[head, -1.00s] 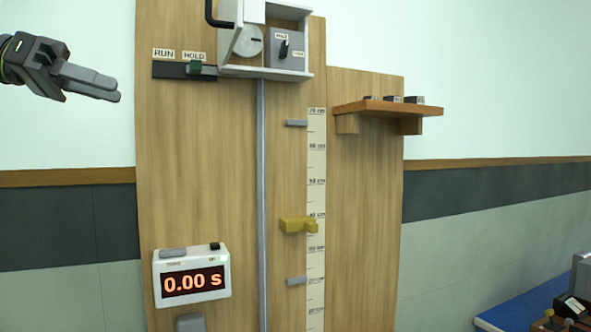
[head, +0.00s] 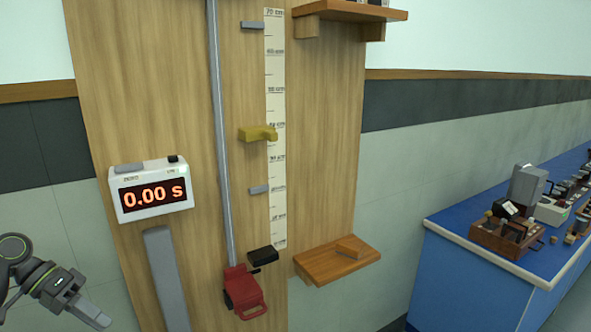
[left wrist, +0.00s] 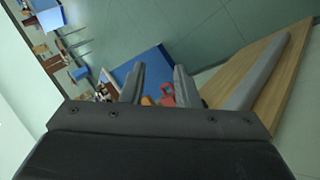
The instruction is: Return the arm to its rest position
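My left gripper (head: 88,312) is at the lower left of the head view, in front of the wall and left of the wooden board. In the left wrist view its two fingers (left wrist: 160,85) stand apart with nothing between them. A red object (left wrist: 167,95) shows well beyond them. My right gripper is in neither view.
The tall wooden board (head: 190,60) carries a timer reading 0.00 s (head: 152,190), a metal rail (head: 222,140), a yellow bracket (head: 258,134) and a red device (head: 243,292). A small wooden shelf (head: 330,268) sticks out. A blue bench (head: 480,222) with equipment stands right.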

